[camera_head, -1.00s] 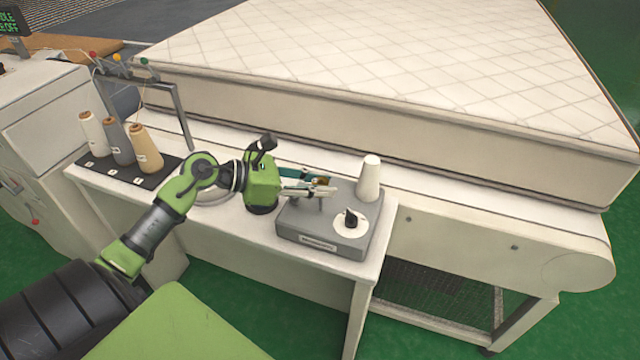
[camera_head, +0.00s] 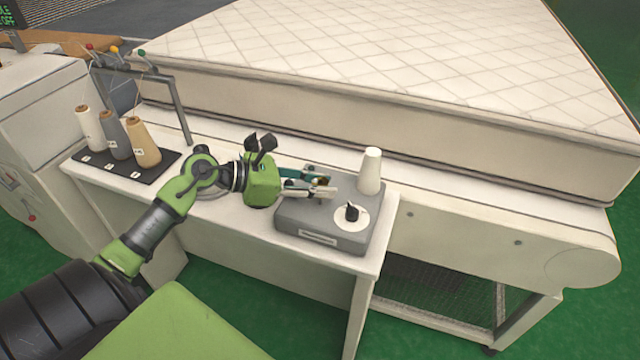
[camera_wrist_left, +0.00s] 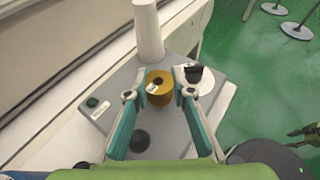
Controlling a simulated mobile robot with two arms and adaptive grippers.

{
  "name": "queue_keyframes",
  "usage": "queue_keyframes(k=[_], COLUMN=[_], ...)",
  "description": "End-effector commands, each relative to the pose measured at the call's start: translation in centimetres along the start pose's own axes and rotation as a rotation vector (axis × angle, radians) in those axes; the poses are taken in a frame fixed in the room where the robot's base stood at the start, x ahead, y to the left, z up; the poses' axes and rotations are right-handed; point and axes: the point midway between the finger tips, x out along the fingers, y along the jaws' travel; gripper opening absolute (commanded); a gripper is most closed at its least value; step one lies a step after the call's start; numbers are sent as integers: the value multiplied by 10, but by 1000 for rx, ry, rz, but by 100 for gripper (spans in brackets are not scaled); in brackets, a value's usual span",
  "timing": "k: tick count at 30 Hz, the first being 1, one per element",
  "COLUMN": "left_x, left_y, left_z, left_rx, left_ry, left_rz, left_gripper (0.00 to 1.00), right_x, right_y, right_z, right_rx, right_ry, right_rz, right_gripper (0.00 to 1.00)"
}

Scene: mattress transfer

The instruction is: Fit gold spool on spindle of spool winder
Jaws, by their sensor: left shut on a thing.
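The spool winder (camera_head: 290,218) is a grey box on the white table, with a black knob on a white dial (camera_head: 352,214). My left gripper (camera_head: 324,187) is over its top. In the left wrist view the gripper (camera_wrist_left: 160,94) is shut on the gold spool (camera_wrist_left: 160,98), one finger on each side. The spool has a dark hole in its top and a small white label. In the head view the fingers mostly cover the spool. The spindle is not clear to see, so I cannot tell whether the spool is around it.
A white cone (camera_head: 370,172) stands at the winder's back right corner. Several thread cones, including a tan one (camera_head: 143,146), stand on a black rack (camera_head: 110,172) at the left. The quilted mattress (camera_head: 400,60) lies behind the table.

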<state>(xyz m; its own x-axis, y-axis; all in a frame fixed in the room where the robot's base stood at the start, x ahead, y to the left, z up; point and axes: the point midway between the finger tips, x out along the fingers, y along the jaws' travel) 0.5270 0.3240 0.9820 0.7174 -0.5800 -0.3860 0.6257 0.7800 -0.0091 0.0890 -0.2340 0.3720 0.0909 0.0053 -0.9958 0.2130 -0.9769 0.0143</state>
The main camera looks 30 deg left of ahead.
Motion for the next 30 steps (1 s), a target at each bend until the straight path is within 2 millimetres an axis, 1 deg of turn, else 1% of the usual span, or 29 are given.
queue_keyframes(k=[5, 10, 24, 30], left_x=[2, 2, -6, -6], left_y=[0, 0, 0, 0], left_z=[-6, -4, 13, 16], left_rx=[0, -1, 0, -1], left_ry=[1, 2, 1, 0], left_rz=[0, -2, -1, -1], left_gripper=[6, 6, 6, 6], right_x=[6, 3, -9, -10], right_y=[1, 2, 3, 3], right_z=[1, 1, 0, 0], right_rx=[0, -1, 0, 0], right_ry=[0, 0, 0, 0], right_rz=[1, 2, 3, 3], right_gripper=[40, 40, 40, 40])
